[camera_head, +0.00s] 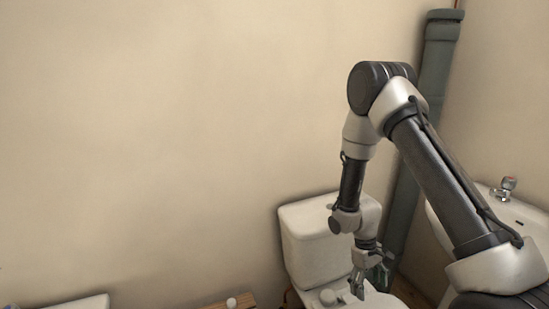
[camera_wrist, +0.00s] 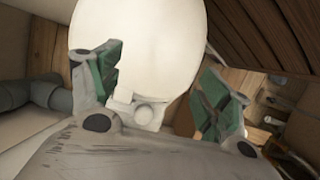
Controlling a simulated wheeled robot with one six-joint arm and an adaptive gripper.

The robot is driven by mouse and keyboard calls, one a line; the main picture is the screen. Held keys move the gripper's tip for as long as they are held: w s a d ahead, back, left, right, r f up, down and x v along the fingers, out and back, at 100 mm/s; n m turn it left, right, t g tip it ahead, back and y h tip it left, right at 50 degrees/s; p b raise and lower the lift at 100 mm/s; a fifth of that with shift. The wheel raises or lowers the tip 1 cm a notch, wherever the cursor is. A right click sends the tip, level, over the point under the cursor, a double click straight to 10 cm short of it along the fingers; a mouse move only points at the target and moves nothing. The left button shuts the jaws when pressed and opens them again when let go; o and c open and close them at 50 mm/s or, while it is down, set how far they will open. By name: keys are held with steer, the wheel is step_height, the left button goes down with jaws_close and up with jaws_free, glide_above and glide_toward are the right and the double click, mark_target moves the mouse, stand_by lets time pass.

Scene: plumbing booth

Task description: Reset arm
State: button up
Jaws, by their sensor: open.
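My gripper (camera_head: 372,282) hangs from my bent arm at the right of the head view, pointing down in front of the white toilet. In the wrist view my gripper (camera_wrist: 160,95) shows two green-padded fingers spread wide apart, with nothing held between them. Behind the fingers is the white, rounded toilet lid or seat (camera_wrist: 140,45). My arm rises above the toilet and bends at a high elbow. Part of the toilet is hidden behind my arm and gripper.
The toilet cistern (camera_head: 312,248) stands against the beige wall. A grey-green vertical pipe (camera_head: 437,60) runs up the corner. A white sink (camera_head: 520,225) with a tap (camera_head: 505,188) is at the right. A wooden surface (camera_head: 240,301) shows at the bottom. The left wall area is clear.

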steer(key=s+d+r+m+t, duration=0.1)
steer(key=s+r, duration=0.5)
steer(key=r, duration=0.8)
steer(key=s+d+r+m+t+y, duration=0.1)
steer(key=s+r, duration=0.5)
steer(key=r, duration=0.9)
steer(key=s+d+r+m+t, duration=0.3)
steer(key=s+d+r+t, duration=0.1)
steer(key=r, duration=1.1)
steer(key=shift+s+d+r+t+y, duration=0.3)
steer(key=shift+s+d+t, duration=0.1)
steer(key=shift+s+t, duration=0.5)
